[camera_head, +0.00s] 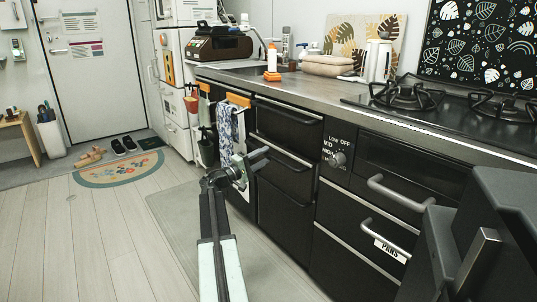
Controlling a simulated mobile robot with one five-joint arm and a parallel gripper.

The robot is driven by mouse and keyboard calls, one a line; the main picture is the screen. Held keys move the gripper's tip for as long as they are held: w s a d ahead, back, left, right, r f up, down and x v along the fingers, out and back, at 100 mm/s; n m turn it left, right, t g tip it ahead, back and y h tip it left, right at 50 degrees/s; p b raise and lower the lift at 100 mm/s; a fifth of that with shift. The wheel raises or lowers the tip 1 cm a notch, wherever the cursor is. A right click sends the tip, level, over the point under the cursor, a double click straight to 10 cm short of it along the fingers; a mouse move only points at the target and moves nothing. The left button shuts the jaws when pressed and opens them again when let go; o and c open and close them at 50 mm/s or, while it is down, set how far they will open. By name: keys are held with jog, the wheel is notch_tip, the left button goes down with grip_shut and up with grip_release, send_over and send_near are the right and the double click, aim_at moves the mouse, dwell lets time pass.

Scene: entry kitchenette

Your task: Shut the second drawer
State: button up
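The black drawer stack (285,190) stands under the counter, left of the stove knob. My gripper (256,160) is in front of the stack, by the left end of the second drawer. I cannot tell whether it touches the drawer. The gripper is small and dark here, and its finger gap is unclear.
A drawer labelled PANS (389,250) and an upper front with a grey handle (400,194) are at the right. Towels (231,126) hang left of the stack. The counter (300,88) runs above.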

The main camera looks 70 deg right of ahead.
jog(key=shift+x, duration=1.1)
grip_shut()
jog(key=shift+s, duration=0.1)
dwell(0.5)
